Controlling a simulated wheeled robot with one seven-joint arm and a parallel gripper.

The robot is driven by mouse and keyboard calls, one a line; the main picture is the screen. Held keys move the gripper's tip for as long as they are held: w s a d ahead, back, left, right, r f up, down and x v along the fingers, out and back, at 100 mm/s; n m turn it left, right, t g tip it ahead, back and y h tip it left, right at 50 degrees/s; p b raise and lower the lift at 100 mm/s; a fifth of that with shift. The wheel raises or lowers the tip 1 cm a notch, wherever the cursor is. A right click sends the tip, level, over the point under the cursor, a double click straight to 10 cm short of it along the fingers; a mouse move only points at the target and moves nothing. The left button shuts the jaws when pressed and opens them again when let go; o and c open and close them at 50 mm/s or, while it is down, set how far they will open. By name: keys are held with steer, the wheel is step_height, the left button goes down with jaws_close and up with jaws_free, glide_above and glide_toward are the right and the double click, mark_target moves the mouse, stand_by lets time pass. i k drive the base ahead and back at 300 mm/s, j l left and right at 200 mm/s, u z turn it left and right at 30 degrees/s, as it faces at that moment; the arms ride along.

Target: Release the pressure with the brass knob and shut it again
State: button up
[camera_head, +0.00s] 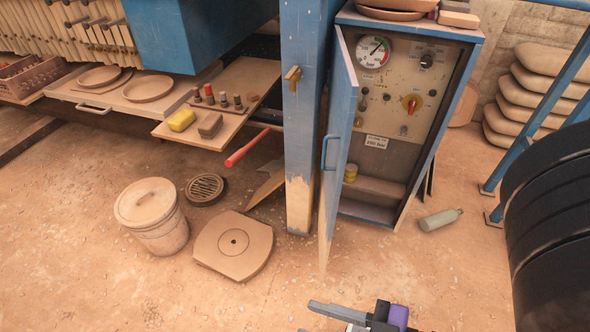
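My gripper (308,314) is at the bottom edge, low in front of the cabinet and well apart from the brass fitting. It is partly cut off, so its opening is unclear.
The blue cabinet door (337,150) stands open towards me. A lidded bucket (152,214), a floor drain (205,189) and a square plate with a round centre (233,245) are on the floor at left. A bottle (440,219) lies right of the cabinet. Black rounded forms (550,210) fill the right edge.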

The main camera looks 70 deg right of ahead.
mark_target(358, 123)
steer(key=i+j+z, duration=0.15)
steer(key=z, duration=0.2)
steer(key=i+j+z, duration=0.2)
steer(key=z, duration=0.2)
steer(key=i+j+z, duration=0.15)
steer(key=z, duration=1.3)
